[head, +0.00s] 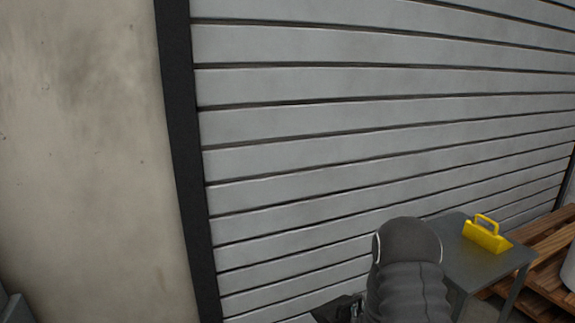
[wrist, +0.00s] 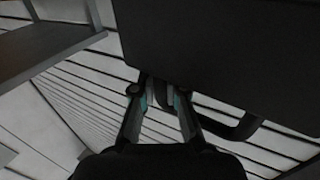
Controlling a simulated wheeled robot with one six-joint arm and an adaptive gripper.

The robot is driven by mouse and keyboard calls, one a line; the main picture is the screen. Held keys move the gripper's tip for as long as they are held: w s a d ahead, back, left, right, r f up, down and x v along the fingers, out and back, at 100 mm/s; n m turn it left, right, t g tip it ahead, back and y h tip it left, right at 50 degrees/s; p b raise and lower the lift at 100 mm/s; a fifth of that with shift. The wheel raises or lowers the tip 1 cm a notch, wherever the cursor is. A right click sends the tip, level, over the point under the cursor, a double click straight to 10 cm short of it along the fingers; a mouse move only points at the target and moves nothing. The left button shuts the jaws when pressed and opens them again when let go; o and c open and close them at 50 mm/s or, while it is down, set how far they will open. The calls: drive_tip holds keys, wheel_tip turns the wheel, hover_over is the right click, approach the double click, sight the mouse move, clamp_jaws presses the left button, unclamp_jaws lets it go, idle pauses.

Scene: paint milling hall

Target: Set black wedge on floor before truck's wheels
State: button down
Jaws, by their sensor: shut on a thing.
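The black wedge (wrist: 225,45) fills the upper right of the wrist view as a large dark block, with a curved dark handle bar below it. My gripper (wrist: 160,97) is shut on this handle, its two fingers either side of the bar. In the head view, a dark shape at the bottom edge beside my arm is only partly seen, and I cannot tell wedge from gripper there. The truck, its wheels and the floor before them are not recognisable in either view.
A grey table (head: 465,262) stands at the lower right with a yellow wedge-like block with a handle (head: 486,235) on it. Wooden pallets (head: 545,255) are beside it. A slatted grey shutter (head: 330,130) and a pale wall (head: 80,150) close off the back.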

sight(341, 316)
drive_tip(key=shift+n+y, duration=0.5)
drive_tip(key=shift+y, duration=0.1)
drive_tip(key=a+f, duration=0.1)
drive_tip(key=a, duration=0.1)
drive_tip(key=s+a+f, duration=0.1)
drive_tip(key=a+f, duration=0.1)
drive_tip(key=shift+a+f, duration=0.2)
drive_tip(key=shift+a, duration=0.1)
drive_tip(key=shift+s+a, duration=0.2)
drive_tip(key=shift+a, duration=0.15)
drive_tip(key=s, duration=0.1)
drive_tip(key=s+r, duration=0.1)
drive_tip(key=s, duration=0.1)
drive_tip(key=s+r, duration=0.1)
drive_tip(key=shift+s+r, duration=0.25)
drive_tip(key=shift+s, duration=0.05)
